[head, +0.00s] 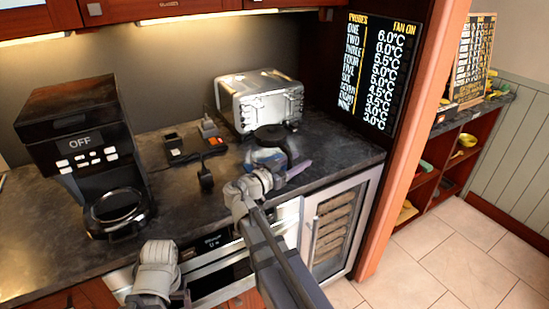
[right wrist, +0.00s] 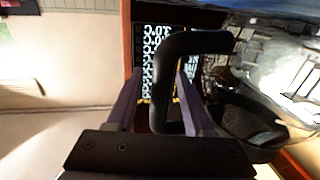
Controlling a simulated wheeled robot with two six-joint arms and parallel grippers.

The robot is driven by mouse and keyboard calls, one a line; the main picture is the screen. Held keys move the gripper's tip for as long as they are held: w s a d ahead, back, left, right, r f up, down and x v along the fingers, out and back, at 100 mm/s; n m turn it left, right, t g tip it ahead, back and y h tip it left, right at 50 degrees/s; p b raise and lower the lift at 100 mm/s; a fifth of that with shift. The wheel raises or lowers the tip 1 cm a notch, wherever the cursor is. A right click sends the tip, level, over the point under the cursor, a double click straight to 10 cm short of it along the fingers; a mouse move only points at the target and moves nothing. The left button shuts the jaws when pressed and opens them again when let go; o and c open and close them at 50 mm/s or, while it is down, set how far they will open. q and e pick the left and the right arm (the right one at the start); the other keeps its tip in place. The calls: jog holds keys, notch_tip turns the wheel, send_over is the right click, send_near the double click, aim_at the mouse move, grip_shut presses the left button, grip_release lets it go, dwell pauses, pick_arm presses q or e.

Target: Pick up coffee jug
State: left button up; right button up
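The coffee jug (head: 264,157) is clear glass with a black lid and a black handle. It stands upright on the dark counter in front of the toaster. My right gripper (head: 297,170) is at the jug's right side, by the handle. In the right wrist view, the handle (right wrist: 163,90) lies between my two purple fingers, with gaps beside it, so the gripper looks open around it.
A black coffee machine (head: 80,140) stands at the left of the counter (head: 185,205). A silver toaster (head: 262,98) is behind the jug. Small dark devices (head: 195,147) lie left of the jug. An oven and a glass-door cooler (head: 325,228) are under the counter.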

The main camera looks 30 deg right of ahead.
grip_shut()
dwell(1.2)
